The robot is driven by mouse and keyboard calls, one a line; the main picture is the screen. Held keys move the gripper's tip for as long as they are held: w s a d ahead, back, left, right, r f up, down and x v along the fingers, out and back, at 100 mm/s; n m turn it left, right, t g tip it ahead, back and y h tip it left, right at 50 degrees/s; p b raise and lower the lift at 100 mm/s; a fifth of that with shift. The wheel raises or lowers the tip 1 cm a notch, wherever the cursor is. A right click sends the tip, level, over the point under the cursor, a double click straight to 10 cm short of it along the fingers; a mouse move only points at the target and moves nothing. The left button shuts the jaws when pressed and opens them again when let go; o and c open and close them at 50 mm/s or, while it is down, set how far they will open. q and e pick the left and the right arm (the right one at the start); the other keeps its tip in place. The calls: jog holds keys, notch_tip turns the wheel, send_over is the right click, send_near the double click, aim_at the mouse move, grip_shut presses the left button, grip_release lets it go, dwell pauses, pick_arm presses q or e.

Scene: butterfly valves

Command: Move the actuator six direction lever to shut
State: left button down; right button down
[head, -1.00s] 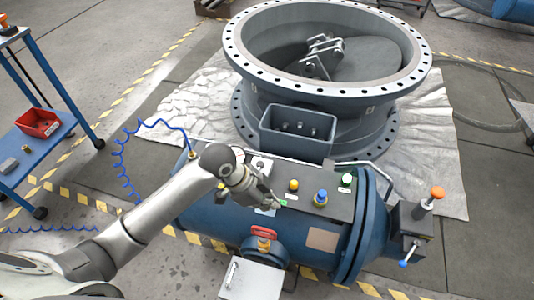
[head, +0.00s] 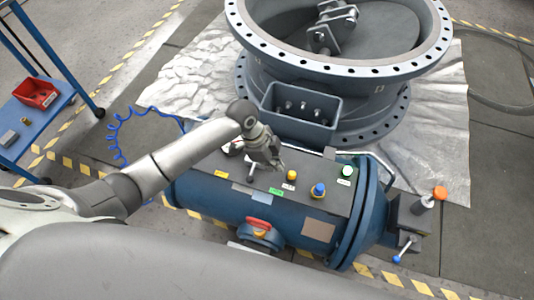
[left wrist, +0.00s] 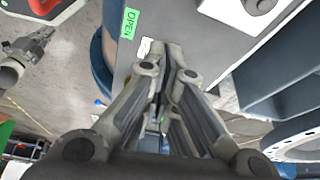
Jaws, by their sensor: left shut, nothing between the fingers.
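The blue actuator (head: 285,225) lies in front of the big grey valve, with a dark control panel (head: 325,199) on top. A small grey lever (head: 251,172) stands on the panel between a yellow label (head: 221,174) and a green label (head: 276,191). In the left wrist view the green label (left wrist: 130,22) reads OPEN. The yellow label's text is too small to read. My left gripper (head: 279,165) is shut and empty above the panel, just right of the lever. In the left wrist view its fingers (left wrist: 167,50) are together; I cannot make out the lever there. My right gripper is not in view.
A blue cart (head: 25,125) is at the left. My own grey link covers the bottom.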

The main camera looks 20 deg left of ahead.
aim_at(254, 166)
pick_arm(q)
jog(key=shift+s+a+f+p, duration=0.1)
jog(key=shift+a+f, duration=0.15)
jog(key=shift+a, duration=0.35)
jog(key=shift+s+a+f+p, duration=0.1)
jog(key=shift+a+f, duration=0.15)
jog(key=shift+a, duration=0.4)
jog(key=shift+a+f+p, duration=0.1)
jog(key=shift+a+f, duration=0.15)
jog(key=shift+a, duration=0.35)
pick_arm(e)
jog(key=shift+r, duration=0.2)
pick_arm(q)
jog(key=shift+a, duration=0.15)
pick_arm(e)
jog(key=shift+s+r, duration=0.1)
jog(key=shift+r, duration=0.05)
